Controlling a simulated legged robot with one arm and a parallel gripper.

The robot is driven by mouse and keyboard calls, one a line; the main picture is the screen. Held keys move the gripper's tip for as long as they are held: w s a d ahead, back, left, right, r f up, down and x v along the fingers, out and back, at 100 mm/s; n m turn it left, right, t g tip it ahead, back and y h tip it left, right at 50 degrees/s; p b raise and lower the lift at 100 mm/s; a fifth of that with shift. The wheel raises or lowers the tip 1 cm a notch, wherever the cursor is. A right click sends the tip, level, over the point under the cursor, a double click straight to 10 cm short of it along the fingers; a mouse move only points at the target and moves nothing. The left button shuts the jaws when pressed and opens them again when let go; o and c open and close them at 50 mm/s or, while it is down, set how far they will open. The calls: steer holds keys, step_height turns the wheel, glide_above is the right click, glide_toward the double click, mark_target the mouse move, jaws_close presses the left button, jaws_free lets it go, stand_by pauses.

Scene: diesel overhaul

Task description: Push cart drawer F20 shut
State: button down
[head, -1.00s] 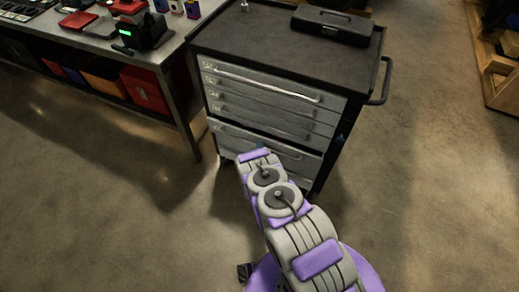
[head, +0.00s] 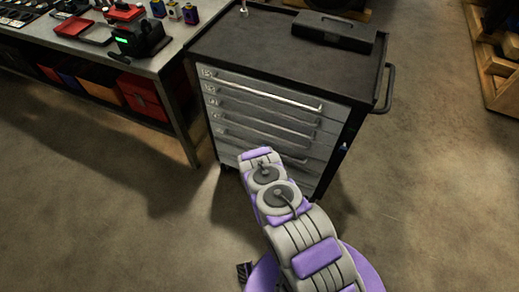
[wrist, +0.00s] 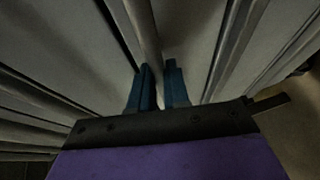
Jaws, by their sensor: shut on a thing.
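The grey tool cart (head: 290,42) has a dark top and a stack of drawers with bar handles. The drawer labels are too small to read, so I cannot tell which is F20. A lower drawer (head: 236,150) is partly covered by my arm, and the drawer fronts look about level with each other. In the wrist view, the blue fingers of my gripper (wrist: 158,76) are shut on a drawer handle (wrist: 143,28) that runs between them. In the head view my gripper is hidden behind my arm, low at the cart front.
A black toolbox (head: 333,31) lies on the cart top. A push handle (head: 387,88) sticks out at the cart's right. A workbench (head: 175,62) with red bins below stands to the left. Wooden pallets (head: 492,65) stand at the right.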

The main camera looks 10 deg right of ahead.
steer(key=c, duration=1.1)
jaws_free()
steer(key=shift+w+d+f, duration=0.1)
steer(key=shift+d, duration=0.1)
steer(key=shift+a, duration=0.1)
steer(key=p+v, duration=0.2)
steer(key=v, duration=1.5)
